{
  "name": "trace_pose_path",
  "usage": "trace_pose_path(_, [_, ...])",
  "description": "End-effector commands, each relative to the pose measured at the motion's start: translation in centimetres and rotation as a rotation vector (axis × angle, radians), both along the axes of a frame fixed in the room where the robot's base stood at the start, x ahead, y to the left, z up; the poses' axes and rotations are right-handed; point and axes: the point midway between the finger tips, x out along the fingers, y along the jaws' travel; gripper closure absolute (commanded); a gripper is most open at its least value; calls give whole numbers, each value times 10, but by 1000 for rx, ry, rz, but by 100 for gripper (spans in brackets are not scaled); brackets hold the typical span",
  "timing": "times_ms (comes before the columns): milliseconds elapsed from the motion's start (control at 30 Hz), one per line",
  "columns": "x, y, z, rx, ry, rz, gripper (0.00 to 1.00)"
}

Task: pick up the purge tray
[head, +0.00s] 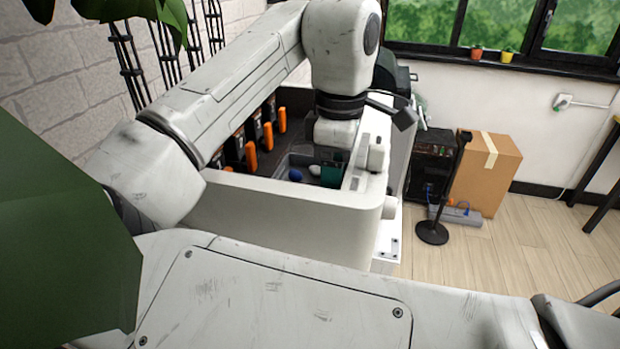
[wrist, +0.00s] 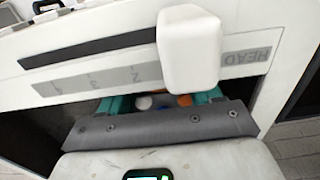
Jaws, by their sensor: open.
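The purge tray, a grey see-through bin (head: 284,162), sits inside a white machine housing in the head view. Small blue and white pieces lie in it. My gripper (head: 331,175) reaches down over the tray's right part, and a teal finger shows there. In the wrist view both teal fingers of my gripper (wrist: 162,100) stand apart, partly hidden behind its grey bar. White, blue and orange bits show between them. The tray's walls cannot be made out in the wrist view. I cannot tell whether the fingers touch the tray.
The white housing (head: 290,205) walls the tray in at the front. Orange-handled tools (head: 252,157) stand to its left. In the wrist view a white block (wrist: 190,45) juts out close above the fingers. A cardboard box (head: 485,175) and black stand (head: 432,232) are on the floor at right.

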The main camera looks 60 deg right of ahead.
Motion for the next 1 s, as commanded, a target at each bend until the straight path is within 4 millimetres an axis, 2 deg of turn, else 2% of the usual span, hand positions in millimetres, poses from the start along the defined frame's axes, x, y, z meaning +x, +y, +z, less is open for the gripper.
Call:
trace_pose_path(67, [0, 0, 0, 0, 0, 0, 36])
trace_pose_path(667, [0, 0, 0, 0, 0, 0, 93])
trace_pose_path(867, [0, 0, 1, 0, 0, 0, 93])
trace_pose_path(1000, [1, 0, 10, 0, -2, 1, 93])
